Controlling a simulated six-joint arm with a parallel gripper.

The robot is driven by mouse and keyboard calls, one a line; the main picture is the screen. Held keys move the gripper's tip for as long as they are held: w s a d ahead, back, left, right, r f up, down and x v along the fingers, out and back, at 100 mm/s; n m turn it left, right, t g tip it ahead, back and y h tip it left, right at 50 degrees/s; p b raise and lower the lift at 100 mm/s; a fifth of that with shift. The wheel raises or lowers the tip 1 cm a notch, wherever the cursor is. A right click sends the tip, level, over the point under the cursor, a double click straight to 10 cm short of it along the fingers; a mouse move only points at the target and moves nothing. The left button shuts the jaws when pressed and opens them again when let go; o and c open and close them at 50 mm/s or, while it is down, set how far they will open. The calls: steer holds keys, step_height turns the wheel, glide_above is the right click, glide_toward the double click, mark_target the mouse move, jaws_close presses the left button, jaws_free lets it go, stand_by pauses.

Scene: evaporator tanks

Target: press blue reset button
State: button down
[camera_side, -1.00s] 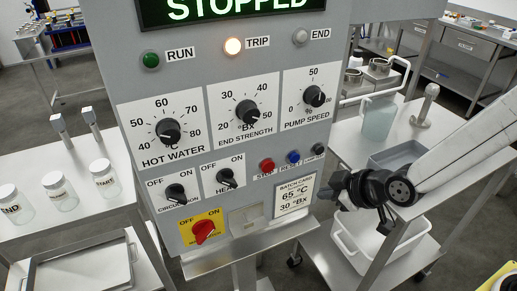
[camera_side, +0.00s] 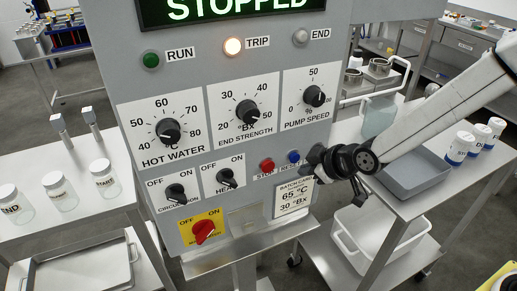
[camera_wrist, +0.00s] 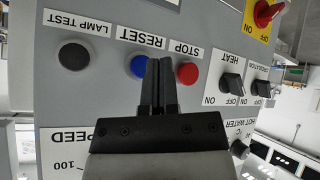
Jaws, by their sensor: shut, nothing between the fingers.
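The blue reset button (camera_side: 293,157) sits on the grey control panel, right of the red stop button (camera_side: 267,165). Its label is partly covered by my gripper in the side view. My gripper (camera_side: 308,160) is shut and empty, close in front of the panel, just right of the blue button. In the wrist view, where the panel appears upside down, the shut fingertips (camera_wrist: 158,62) overlap the right edge of the blue button (camera_wrist: 138,66). The red button (camera_wrist: 187,73) is right of the fingers. I cannot tell whether the fingers touch the panel.
The black lamp test button (camera_wrist: 73,56) is left of the blue one in the wrist view. The lit trip lamp (camera_side: 233,46) and knobs are on the panel. A batch card (camera_side: 294,197) is below the buttons. A grey tray (camera_side: 414,172) and white bottles (camera_side: 458,148) stand right.

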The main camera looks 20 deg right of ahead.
steer(key=shift+w, duration=0.55)
steer(key=shift+w, duration=0.15)
stand_by(1.7)
steer(key=shift+w, duration=0.25)
steer(key=shift+w, duration=0.45)
stand_by(1.0)
steer(key=shift+s, duration=0.85)
steer(key=shift+s, duration=0.1)
steer(key=shift+s, duration=2.45)
steer(key=shift+d, duration=0.1)
